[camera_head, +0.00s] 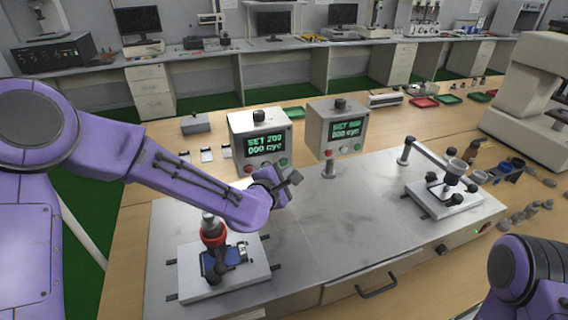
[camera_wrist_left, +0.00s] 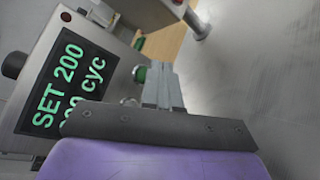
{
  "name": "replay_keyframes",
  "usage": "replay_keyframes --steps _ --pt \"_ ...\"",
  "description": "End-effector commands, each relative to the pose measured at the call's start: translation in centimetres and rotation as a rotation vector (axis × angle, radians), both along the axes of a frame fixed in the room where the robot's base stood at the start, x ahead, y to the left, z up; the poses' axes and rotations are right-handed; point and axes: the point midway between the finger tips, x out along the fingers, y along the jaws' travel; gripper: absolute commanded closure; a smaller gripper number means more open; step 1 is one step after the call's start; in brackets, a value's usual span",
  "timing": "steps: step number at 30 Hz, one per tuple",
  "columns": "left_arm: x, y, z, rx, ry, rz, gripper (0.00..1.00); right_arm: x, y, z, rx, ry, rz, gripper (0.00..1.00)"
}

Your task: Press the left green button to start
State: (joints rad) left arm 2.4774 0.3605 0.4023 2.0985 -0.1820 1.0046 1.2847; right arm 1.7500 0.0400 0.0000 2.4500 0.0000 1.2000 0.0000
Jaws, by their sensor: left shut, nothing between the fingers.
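The left control box (camera_head: 259,132) has a lit display reading "SET 200" and small buttons along its lower front. A green button (camera_wrist_left: 140,73) shows on its lower edge in the wrist view, close beside the fingertips. My left gripper (camera_head: 290,181) is in front of the box's lower right part, shut and empty. Its closed fingers also show in the wrist view (camera_wrist_left: 161,75). I cannot tell whether they touch the button. My right gripper is out of view.
A second control box (camera_head: 335,125) with a similar display stands to the right. Both stand on a grey metal test bench (camera_head: 330,220). A fixture with a red collar (camera_head: 213,236) is below my left arm; another fixture (camera_head: 446,192) is at right.

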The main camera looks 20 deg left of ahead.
Motion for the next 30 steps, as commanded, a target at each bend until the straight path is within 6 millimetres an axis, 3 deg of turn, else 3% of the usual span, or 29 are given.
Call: replay_keyframes --steps 30 --pt "0.70 0.44 0.03 0.000 0.000 0.000 1.00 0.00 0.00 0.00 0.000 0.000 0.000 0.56"
